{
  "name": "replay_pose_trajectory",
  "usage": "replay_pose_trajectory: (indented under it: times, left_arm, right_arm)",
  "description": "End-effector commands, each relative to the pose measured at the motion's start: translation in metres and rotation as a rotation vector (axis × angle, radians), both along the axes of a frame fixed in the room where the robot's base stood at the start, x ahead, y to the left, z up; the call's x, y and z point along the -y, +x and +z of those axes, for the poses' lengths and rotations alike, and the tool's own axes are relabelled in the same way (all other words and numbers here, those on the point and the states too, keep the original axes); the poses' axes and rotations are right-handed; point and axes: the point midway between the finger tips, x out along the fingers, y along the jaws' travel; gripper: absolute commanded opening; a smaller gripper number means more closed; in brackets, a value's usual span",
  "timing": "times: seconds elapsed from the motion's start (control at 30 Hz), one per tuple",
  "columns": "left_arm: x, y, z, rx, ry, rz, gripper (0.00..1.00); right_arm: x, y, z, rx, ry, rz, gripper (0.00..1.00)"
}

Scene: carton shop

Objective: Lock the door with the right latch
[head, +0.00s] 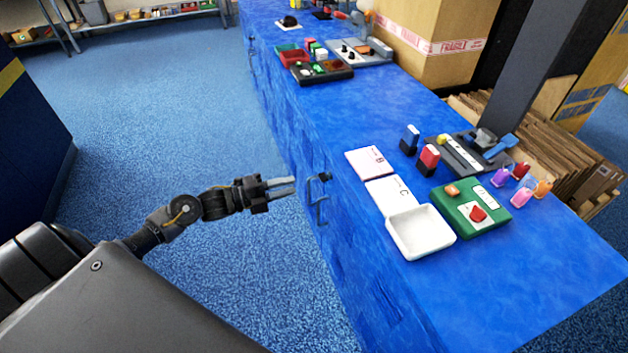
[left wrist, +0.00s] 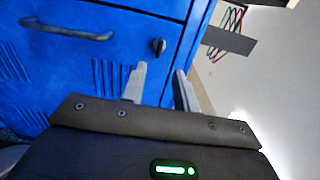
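The blue cabinet door (left wrist: 120,60) carries a dark bar handle (left wrist: 65,32) and a small dark latch knob (left wrist: 159,46) to the right of it in the left wrist view. In the head view the latch (head: 325,177) and the handle (head: 320,205) show on the front of the blue counter. My left gripper (head: 293,186) points at the counter front, close to the latch. In the left wrist view its fingers (left wrist: 162,80) are apart with nothing between them, and the latch lies beyond the tips, apart from them. My right gripper is out of view.
The blue counter top (head: 560,260) holds a white tray (head: 420,232), a green board (head: 470,206), cards and stamps. A large carton (head: 435,40) stands farther back. Blue floor (head: 180,110) is clear left of the counter.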

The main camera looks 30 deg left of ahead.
Motion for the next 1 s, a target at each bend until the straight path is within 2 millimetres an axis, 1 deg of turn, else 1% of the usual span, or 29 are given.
replay_pose_trajectory:
  times: [0.03,0.2,0.4,0.6,0.87,1.0]
  left_arm:
    - [0.007,0.008,0.001,0.004,-0.003,-0.001,0.30]
    - [0.029,0.033,0.001,0.002,-0.004,0.001,0.30]
    - [0.047,0.054,0.000,0.000,-0.003,0.001,0.30]
    - [0.055,0.062,0.000,-0.002,-0.001,0.001,0.30]
    - [0.055,0.062,0.000,-0.001,0.000,0.001,0.30]
    - [0.055,0.062,0.000,-0.002,-0.001,0.001,0.12]
  right_arm:
    - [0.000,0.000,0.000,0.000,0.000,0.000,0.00]
    - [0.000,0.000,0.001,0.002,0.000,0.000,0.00]
    - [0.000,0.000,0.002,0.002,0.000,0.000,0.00]
    - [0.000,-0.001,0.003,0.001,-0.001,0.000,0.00]
    - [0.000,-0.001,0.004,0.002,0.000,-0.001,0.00]
    - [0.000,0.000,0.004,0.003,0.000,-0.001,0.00]
